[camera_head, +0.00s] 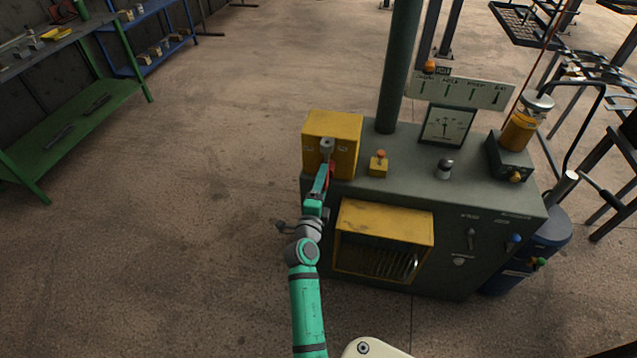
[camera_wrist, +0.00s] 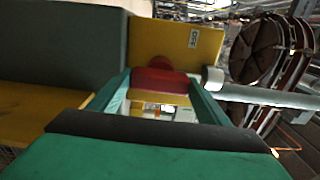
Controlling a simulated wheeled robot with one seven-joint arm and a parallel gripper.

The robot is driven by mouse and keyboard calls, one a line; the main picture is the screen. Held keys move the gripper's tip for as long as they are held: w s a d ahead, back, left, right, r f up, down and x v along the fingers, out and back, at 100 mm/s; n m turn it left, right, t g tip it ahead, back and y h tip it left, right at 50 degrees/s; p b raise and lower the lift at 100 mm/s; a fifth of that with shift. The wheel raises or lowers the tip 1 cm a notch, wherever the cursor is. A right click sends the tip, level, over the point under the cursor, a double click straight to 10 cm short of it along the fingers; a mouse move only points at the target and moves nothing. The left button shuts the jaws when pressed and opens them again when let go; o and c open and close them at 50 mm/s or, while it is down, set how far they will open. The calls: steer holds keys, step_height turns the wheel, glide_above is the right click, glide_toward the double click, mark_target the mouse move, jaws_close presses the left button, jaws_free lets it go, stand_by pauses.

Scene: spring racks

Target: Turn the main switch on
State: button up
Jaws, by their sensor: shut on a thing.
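The main switch is a yellow box (camera_head: 345,128) on the left end of the grey-green machine cabinet, with a grey pivot (camera_head: 326,146) on its front and a red handle (camera_head: 331,176) hanging down from it. My gripper (camera_head: 322,181) is at the handle, in front of the box. In the wrist view the red handle (camera_wrist: 155,80) sits between the green fingers of my gripper (camera_wrist: 162,84), which is shut on it. Beyond it the yellow box (camera_wrist: 165,40) carries a small label (camera_wrist: 193,38) that seems to read OFF. The fingers partly hide the handle.
The cabinet top (camera_head: 405,180) holds a small yellow button box (camera_head: 379,164), a dial gauge (camera_head: 446,126) and an orange-yellow jar (camera_head: 522,128). A yellow-framed opening (camera_head: 385,222) is to the right of my arm. A green shelf (camera_head: 75,125) stands far left; the floor between is clear.

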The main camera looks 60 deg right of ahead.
steer(key=shift+w+a, duration=0.1)
steer(key=shift+w, duration=0.15)
steer(key=o, duration=1.3)
steer(key=shift+o, duration=1.1)
steer(key=shift+s, duration=0.1)
steer(key=v, duration=1)
steer(key=shift+a, duration=0.3)
steer(key=shift+a, duration=0.15)
